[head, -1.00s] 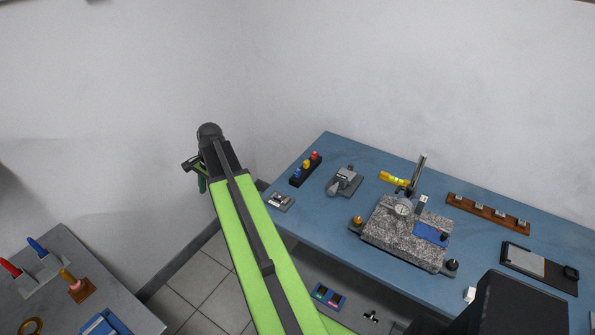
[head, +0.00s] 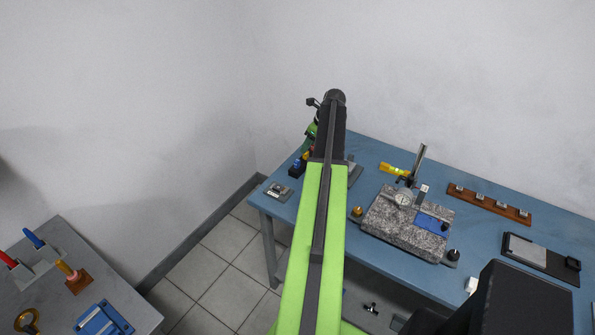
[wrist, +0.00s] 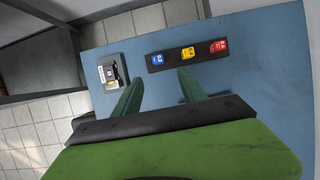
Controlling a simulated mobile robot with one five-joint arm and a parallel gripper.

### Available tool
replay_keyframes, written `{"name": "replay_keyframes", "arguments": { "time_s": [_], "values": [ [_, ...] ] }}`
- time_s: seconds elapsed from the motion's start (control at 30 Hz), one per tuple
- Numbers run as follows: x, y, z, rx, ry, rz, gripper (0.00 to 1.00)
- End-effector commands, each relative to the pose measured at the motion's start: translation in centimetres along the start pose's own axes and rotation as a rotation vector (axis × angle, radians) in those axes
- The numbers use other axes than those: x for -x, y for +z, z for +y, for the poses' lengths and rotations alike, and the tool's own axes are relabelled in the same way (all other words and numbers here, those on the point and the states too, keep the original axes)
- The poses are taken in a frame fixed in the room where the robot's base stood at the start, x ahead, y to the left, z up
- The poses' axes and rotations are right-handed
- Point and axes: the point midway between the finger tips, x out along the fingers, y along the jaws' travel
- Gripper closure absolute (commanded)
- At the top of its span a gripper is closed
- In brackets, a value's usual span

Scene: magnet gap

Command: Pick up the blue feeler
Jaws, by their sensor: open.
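The blue feeler (wrist: 157,60) is at the left end of a black rack (wrist: 170,64) on the blue table, beside a yellow feeler (wrist: 187,53) and a red feeler (wrist: 218,47). In the head view the blue feeler (head: 297,168) and the yellow one (head: 305,156) show at the table's left end; my arm hides the red one. My gripper (wrist: 160,76) is open and empty. Its two green fingers point toward the rack in the wrist view, apart from it as far as I can tell. In the head view my gripper (head: 312,130) is partly hidden by my arm.
A small grey device (wrist: 112,72) lies left of the rack. A granite plate (head: 385,213) with a dial indicator (head: 403,198) stands farther right. Another table (head: 130,315) at lower left holds red- and blue-handled tools.

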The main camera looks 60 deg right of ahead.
Motion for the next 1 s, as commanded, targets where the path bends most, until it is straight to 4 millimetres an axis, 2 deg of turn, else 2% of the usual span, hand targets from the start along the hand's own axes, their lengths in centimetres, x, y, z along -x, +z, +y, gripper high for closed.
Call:
{"name": "replay_keyframes", "arguments": {
  "time_s": [0.03,0.23,0.3,0.53,0.83,1.0],
  "values": [
    [-2.4,-0.4,0.0,0.002,0.0,0.0,0.51],
    [-6.6,-0.3,0.0,0.002,0.0,0.0,0.51],
    [-7.3,-0.2,0.0,0.002,0.0,0.0,0.51],
    [-7.7,0.0,0.1,0.003,0.0,0.001,0.51],
    [-12.5,-0.2,0.4,0.003,0.001,0.001,0.51],
    [-12.4,0.1,0.4,0.003,0.001,0.001,0.51]
  ]
}}
